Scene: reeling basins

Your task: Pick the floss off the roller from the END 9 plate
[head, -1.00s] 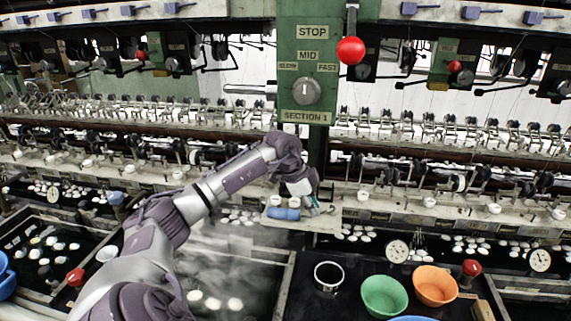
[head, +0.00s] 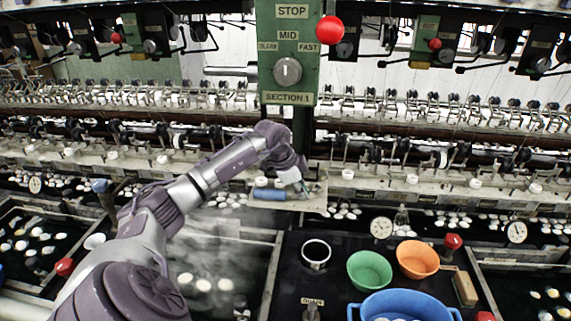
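My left arm reaches in from the lower left, and its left gripper (head: 303,187) points down at the right part of a small pale shelf (head: 318,204) below the green control panel. The fingers are small and partly hidden by the wrist, so I cannot tell whether they are open or shut. A blue cylinder (head: 270,194) lies on the shelf just left of the gripper, apart from it. A long row of small reeling fittings (head: 440,150) runs behind. I cannot make out an END 9 plate or any floss at this size. My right gripper is not in view.
The green control panel (head: 288,60) with a red ball lever (head: 330,30) rises behind the gripper. In front stand a green bowl (head: 369,271), an orange bowl (head: 417,259), a blue tub (head: 404,301) and a dark-mouthed cup (head: 316,254). Steaming basins with white cocoons lie left.

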